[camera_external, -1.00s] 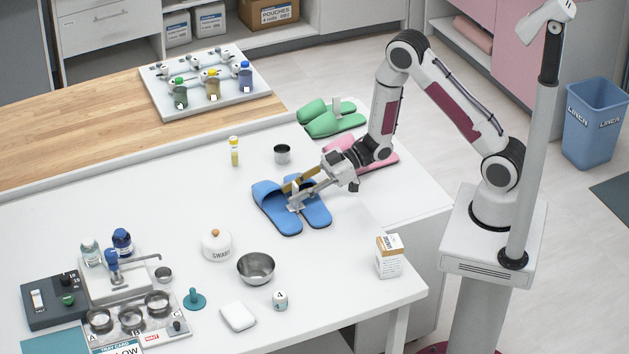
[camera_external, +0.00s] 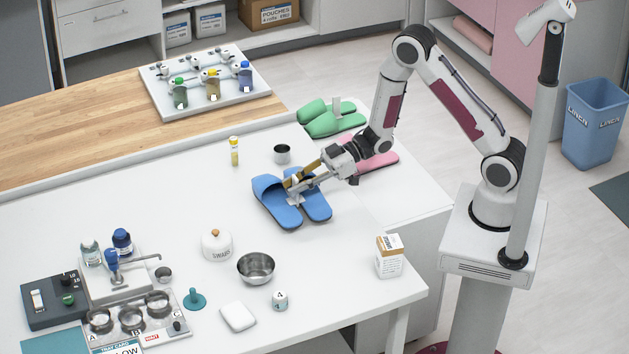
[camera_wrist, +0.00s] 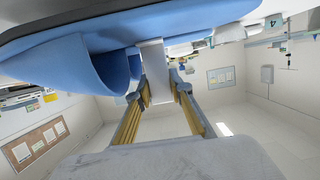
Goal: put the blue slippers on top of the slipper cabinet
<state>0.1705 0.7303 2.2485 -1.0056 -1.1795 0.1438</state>
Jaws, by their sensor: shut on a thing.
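The pair of blue slippers (camera_external: 278,207) is side by side over the white table, toes to the upper left, joined by a pale tab (camera_wrist: 155,70). My gripper (camera_external: 292,188) is shut on that tab between the slippers. In the wrist view the fingers (camera_wrist: 162,87) flank the tab, with a blue slipper (camera_wrist: 95,65) looming above them. The slippers appear slightly raised; the gap beneath is hard to judge. The low white cabinet (camera_external: 412,200) beside the table's right edge carries green slippers (camera_external: 325,121) and pink slippers (camera_external: 383,161); my arm partly hides the pink pair.
A metal cup (camera_external: 282,154) and yellow-labelled vial (camera_external: 234,151) stand behind the blue slippers. A swab jar (camera_external: 216,246), steel bowl (camera_external: 256,268) and small box (camera_external: 389,256) stand in front. The cabinet's front top is bare.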

